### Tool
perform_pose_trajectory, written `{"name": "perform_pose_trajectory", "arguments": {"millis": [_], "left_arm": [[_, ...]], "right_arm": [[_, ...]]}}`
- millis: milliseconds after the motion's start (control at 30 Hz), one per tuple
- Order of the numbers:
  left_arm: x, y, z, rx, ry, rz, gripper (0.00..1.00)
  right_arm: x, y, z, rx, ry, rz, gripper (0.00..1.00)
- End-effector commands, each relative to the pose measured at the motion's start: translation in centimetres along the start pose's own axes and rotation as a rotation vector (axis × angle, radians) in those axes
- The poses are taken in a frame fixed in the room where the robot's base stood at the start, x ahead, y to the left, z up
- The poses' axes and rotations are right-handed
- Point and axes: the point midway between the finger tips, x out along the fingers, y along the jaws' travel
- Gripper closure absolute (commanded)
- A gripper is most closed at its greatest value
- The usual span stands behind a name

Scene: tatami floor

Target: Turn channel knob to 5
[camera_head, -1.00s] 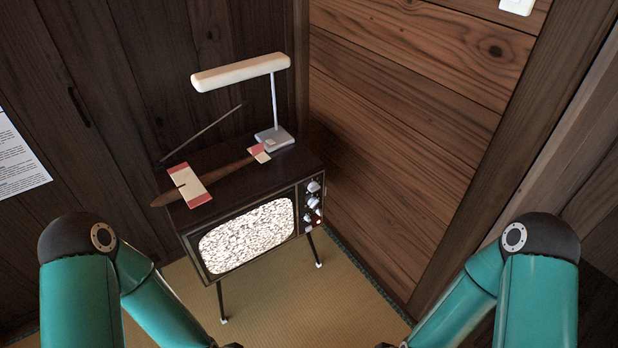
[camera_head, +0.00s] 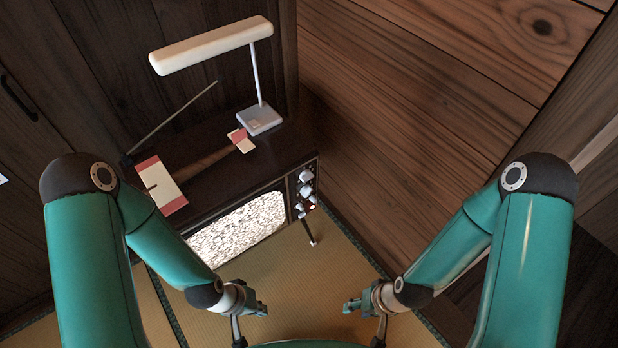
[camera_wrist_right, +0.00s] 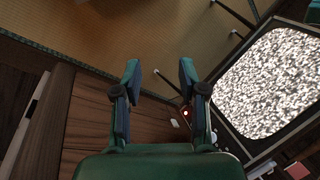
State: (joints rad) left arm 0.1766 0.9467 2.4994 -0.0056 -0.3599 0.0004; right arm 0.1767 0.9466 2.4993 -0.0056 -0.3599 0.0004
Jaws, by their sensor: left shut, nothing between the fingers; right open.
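An old television (camera_head: 205,226) with dark casing stands on thin legs in the corner, its screen (camera_head: 240,228) full of static. Several pale knobs (camera_head: 306,190) sit in a column on the panel right of the screen, with a small red light (camera_head: 313,207) low on it. Their numbers are too small to read. My left gripper (camera_head: 257,310) is in front of the television, shut and empty. My right gripper (camera_head: 352,306) is open and empty, apart from the knobs. In the right wrist view its fingers (camera_wrist_right: 158,80) are spread, with the screen (camera_wrist_right: 268,85) to the right.
A white desk lamp (camera_head: 262,118) and a wooden paddle-like object with red and cream ends (camera_head: 162,190) are on the television's top. A thin antenna (camera_head: 175,120) rises behind. A wooden wall (camera_head: 420,110) stands close on the right. Tatami floor (camera_head: 300,275) in front is clear.

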Motion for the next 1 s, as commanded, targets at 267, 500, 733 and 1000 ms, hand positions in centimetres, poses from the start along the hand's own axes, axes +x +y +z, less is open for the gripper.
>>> {"name": "perform_pose_trajectory", "arguments": {"millis": [267, 500, 733, 1000], "left_arm": [[2.6, -0.9, -0.1, 0.0, 0.001, 0.0, 1.0], [10.3, -3.7, -0.1, 0.0, 0.0, 0.0, 1.0], [18.1, -6.5, -0.1, 0.0, 0.0, 0.0, 1.0], [22.8, -8.2, -0.2, 0.0, 0.001, 0.0, 1.0]], "right_arm": [[2.1, 0.6, -3.1, -0.069, 0.103, -0.02, 0.33], [6.0, 0.2, -13.2, -0.327, 0.485, -0.104, 0.33], [5.3, -3.0, -21.7, -0.625, 0.943, -0.226, 0.33], [2.0, -5.9, -24.1, -0.834, 1.275, -0.34, 0.33]]}}
